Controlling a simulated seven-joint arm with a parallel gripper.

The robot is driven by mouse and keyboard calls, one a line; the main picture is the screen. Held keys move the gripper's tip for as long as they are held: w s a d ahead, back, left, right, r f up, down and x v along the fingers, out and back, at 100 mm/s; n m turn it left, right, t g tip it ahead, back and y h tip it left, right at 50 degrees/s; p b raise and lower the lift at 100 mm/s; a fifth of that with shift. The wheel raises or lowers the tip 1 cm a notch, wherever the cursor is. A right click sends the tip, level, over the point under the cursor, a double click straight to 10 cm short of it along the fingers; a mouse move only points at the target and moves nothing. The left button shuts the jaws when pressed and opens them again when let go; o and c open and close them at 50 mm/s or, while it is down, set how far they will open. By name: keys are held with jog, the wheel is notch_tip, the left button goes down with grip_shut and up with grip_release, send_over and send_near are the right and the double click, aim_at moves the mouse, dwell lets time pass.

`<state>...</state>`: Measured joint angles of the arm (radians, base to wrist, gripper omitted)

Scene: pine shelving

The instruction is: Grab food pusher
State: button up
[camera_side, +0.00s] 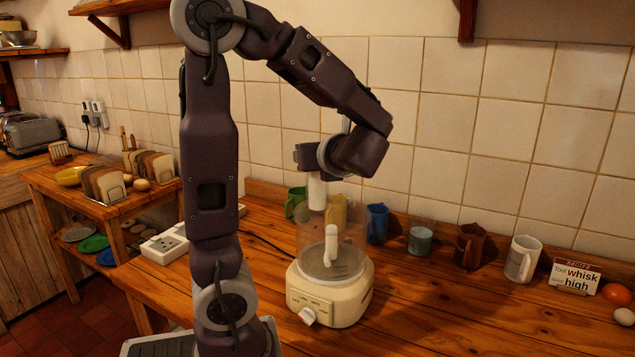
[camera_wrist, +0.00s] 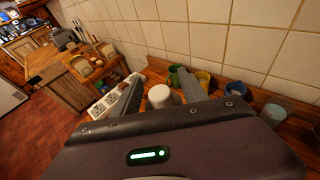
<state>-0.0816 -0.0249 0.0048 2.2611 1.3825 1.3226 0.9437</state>
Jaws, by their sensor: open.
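The food pusher (camera_side: 317,193) is a white cylinder standing upright at the top of the food processor. The food processor has a clear bowl (camera_side: 345,258) with a white handle and a cream base (camera_side: 330,301) with a knob, standing on the wooden counter. My gripper (camera_side: 316,172) is open, directly above the food processor. In the wrist view the pusher's round white top (camera_wrist: 160,95) lies between the two open fingers of my gripper (camera_wrist: 162,80). I cannot tell whether either finger touches it. The gripper body hides the rest of the processor there.
Several mugs stand along the tiled wall, including a blue mug (camera_side: 377,223), a brown mug (camera_side: 469,246) and a white mug (camera_side: 522,259). A recipe card (camera_side: 574,276) and eggs are at the right. A white power strip (camera_side: 165,246) lies left. The right front counter is clear.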

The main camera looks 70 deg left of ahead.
jog(key=shift+a+f, duration=0.15)
jog(key=shift+a, duration=0.3)
grip_shut()
